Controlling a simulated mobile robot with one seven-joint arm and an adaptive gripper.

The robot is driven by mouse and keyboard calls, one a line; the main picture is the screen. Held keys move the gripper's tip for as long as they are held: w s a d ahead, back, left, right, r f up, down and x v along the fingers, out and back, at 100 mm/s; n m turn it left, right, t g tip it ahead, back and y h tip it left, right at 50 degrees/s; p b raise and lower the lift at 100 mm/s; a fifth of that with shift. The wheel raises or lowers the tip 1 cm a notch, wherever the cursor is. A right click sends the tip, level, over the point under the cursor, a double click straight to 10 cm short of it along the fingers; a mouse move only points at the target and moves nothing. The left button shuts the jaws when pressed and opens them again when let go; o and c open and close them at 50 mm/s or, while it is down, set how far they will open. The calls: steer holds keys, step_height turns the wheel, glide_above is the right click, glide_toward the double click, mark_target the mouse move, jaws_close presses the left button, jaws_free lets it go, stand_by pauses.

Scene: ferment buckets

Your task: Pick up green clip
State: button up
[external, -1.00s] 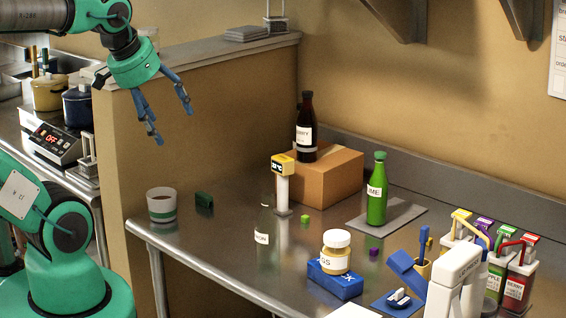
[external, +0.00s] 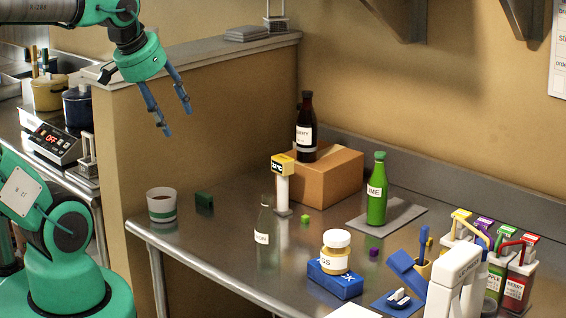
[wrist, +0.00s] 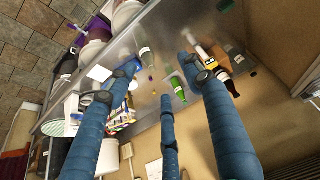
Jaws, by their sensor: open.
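A dark green clip-like block (external: 204,200) lies on the steel table near its left end, just right of a white cup with a green band (external: 161,205). A small bright green cube (external: 305,219) sits farther right; which of the two is the green clip, I cannot tell for sure. My gripper (external: 176,121) is open and empty, its blue fingers pointing down in the air in front of the partition wall, well above the table.
A clear bottle (external: 266,238), a yellow-topped thermometer post (external: 283,185), a cardboard box (external: 325,178) with a dark bottle (external: 306,128), and a green bottle (external: 377,190) stand to the right. A jar (external: 337,252) sits on a blue box (external: 335,280). The partition (external: 205,120) rises behind the cup.

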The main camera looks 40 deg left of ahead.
steer(key=w+a+n+g, duration=0.2)
steer(key=w+a+n, duration=0.35)
steer(key=w, duration=0.75)
steer(key=n+g, duration=0.3)
steer(key=n, duration=0.9)
glide_above(204, 193)
step_height(204, 193, down, 26)
steer(key=shift+f+p, duration=0.1)
steer(key=shift+p, duration=0.25)
steer(key=shift+f+b, duration=0.55)
steer(key=shift+f, duration=3.75)
